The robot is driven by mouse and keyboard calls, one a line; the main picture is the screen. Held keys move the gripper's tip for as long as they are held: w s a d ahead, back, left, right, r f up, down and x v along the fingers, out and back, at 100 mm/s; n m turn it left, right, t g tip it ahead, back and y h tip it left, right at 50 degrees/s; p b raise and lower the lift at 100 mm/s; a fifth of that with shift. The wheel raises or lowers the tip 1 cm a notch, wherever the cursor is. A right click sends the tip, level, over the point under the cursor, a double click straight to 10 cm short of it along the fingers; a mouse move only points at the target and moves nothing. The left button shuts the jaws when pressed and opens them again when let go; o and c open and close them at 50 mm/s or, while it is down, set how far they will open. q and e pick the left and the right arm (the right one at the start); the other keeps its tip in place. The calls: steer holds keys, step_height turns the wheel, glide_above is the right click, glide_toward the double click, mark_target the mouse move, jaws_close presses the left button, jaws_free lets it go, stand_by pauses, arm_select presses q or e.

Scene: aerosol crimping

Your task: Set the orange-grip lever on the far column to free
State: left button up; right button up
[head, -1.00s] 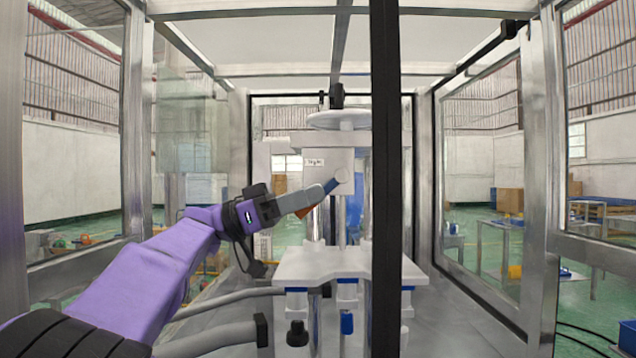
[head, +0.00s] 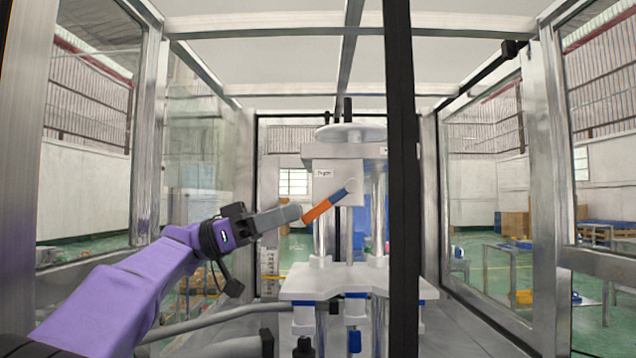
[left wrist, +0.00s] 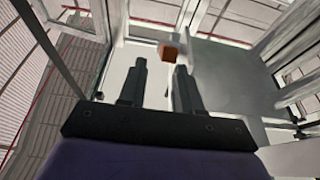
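The lever on the far column's white head block has an orange grip (head: 317,210) and a blue shaft (head: 340,196). It slants down to the left from a round pivot (head: 351,186). My left gripper (head: 296,212) points at the grip's lower end from the left, with its fingertips close to it; the head view does not settle whether they touch. In the left wrist view, my left gripper (left wrist: 160,67) is open, and the orange grip (left wrist: 169,52) shows just beyond the fingertips, nearer the right finger. My right gripper is not in view.
A dark upright post (head: 402,180) stands in front of the machine on its right side. A white plate (head: 335,281) lies below the lever. Framed glass panels enclose both sides. The space left of the column, around my left forearm, is clear.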

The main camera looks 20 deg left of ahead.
arm_select(q)
steer(key=b+v, duration=0.4)
steer(key=v, duration=0.6)
steer(key=shift+a, duration=0.2)
steer(key=shift+s, duration=0.1)
